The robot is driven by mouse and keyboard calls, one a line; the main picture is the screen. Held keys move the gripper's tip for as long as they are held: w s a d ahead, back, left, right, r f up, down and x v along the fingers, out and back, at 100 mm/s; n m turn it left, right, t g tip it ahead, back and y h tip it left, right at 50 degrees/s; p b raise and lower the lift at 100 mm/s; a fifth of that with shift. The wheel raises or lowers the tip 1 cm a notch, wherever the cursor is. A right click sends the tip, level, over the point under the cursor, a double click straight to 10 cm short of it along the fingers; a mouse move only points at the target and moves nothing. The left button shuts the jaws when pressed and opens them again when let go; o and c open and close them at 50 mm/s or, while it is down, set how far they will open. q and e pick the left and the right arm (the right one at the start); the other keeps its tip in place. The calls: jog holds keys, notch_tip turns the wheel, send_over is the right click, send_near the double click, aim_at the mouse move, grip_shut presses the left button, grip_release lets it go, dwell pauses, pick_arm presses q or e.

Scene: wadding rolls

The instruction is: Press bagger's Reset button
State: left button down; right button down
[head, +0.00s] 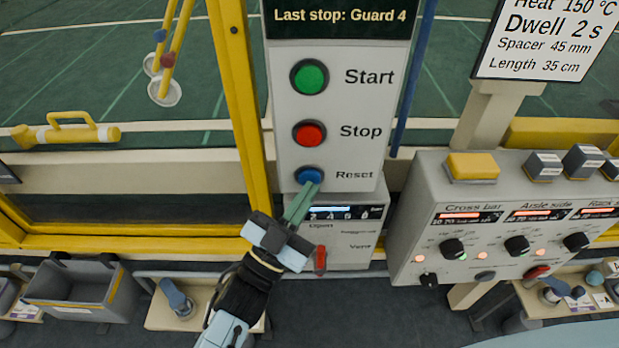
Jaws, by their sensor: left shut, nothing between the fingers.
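The bagger's control panel (348,107) stands upright in the middle of the head view. It has a green Start button (309,77), a red Stop button (309,133) and a blue Reset button (308,175). The display above reads "Last stop: Guard 4". My left gripper (309,187) is shut and empty, with its greenish fingers pointing up at the Reset button. The fingertips overlap the button's lower edge; I cannot tell whether they touch it or whether it is pressed in. My right gripper is not in view.
Below the panel is a smaller box (357,250) with a red lever (320,259). A knob console (500,217) stands to the right, under a settings sign (548,38). A yellow guard frame (239,90) rises to the left. A grey bin (82,289) sits lower left.

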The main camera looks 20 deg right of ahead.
pick_arm(q)
jog(key=shift+w+d, duration=0.15)
jog(key=shift+w, duration=0.3)
dwell(0.6)
dwell(0.4)
jog(key=shift+s+a+p, duration=0.25)
jog(key=shift+s+p, duration=0.1)
jog(key=shift+s, duration=0.5)
jog(key=s+p, duration=0.1)
jog(key=s, duration=0.1)
jog(key=s+a+p, duration=0.1)
jog(key=s, duration=0.1)
jog(key=shift+s+a, duration=0.2)
jog(key=shift+s, duration=0.2)
jog(key=shift+f, duration=0.1)
